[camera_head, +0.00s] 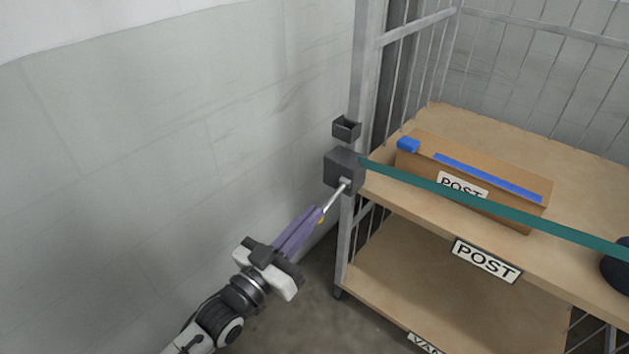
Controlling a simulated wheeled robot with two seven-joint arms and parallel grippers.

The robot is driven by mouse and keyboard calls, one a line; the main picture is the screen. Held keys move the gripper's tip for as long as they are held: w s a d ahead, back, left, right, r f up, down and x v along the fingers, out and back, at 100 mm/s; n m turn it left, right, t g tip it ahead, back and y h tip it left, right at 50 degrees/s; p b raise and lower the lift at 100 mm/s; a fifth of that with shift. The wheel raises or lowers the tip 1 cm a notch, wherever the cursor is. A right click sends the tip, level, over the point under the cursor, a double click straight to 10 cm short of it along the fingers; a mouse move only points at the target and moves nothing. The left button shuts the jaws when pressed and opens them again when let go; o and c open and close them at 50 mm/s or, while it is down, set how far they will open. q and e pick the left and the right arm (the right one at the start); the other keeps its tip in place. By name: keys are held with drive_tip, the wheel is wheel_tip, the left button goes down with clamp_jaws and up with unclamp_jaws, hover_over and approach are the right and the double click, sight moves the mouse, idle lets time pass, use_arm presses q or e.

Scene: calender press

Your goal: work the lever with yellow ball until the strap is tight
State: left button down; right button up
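The lever (335,196) is a thin grey rod that sticks out, down and to the left, from a dark grey ratchet box (342,172) on the rack's front post. A little of the yellow ball (321,219) shows at its lower end, mostly hidden between the purple fingers of my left gripper (316,214). The fingers lie close together around the ball. The teal strap (480,205) runs from the box to the right across the rack's front and looks straight. My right gripper is out of view.
A cardboard box (520,213) labelled POST, with blue items in it, stands on the upper wooden shelf (400,202) behind the strap. A small dark bracket (346,128) sits above the ratchet box. A dark round thing (617,262) is at the right edge. A grey wall (150,130) fills the left.

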use_arm(q)
drive_tip(key=shift+f, duration=0.15)
wheel_tip(320, 180, up, 5)
drive_tip(key=w+p, duration=0.1)
drive_tip(key=p, duration=0.4)
drive_tip(key=v, duration=1)
drive_tip(key=shift+f, duration=0.25)
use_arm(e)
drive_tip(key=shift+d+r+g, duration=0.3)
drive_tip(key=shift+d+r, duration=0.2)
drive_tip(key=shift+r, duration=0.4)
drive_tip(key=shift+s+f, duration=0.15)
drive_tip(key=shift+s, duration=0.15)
